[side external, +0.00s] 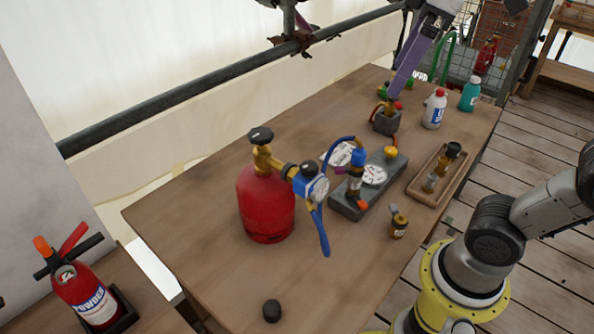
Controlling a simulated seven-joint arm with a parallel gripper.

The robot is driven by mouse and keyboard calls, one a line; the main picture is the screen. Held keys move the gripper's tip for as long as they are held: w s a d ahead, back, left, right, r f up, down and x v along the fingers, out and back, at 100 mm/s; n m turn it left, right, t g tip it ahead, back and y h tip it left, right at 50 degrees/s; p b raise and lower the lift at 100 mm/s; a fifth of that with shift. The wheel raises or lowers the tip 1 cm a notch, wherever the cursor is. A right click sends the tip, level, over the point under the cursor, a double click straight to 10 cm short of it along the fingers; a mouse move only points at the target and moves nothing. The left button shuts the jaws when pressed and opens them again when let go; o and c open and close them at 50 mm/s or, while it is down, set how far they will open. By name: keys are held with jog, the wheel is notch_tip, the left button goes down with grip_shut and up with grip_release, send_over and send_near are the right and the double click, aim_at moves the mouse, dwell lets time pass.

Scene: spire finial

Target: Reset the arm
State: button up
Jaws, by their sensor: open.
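My gripper (391,88) shows at the top right, at the lower end of a long purple part coming down from the frame's top edge. Its tips are small and partly hidden, close to a dark grey block (385,122) with brass, red and green fittings. I cannot tell whether they touch it. I see nothing clearly held. My arm's yellow and grey base stands at the lower right, and its link leaves the right edge.
The wooden table (205,240) carries a red gas cylinder (267,207) with a gauge, a grey tray (350,206) with a blue torch, a wooden tray (425,186), a small brass fitting (398,225), a black cap (271,310) and two bottles (434,110). The left front is mostly clear.

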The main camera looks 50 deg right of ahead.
jog(key=s+d+f+m+t, duration=0.1)
jog(key=s+f+m, duration=0.3)
jog(key=f, duration=1)
jog(key=shift+s+d+f+t, duration=0.15)
jog(key=shift+s+f+t, duration=0.05)
jog(key=shift+s+t, duration=0.4)
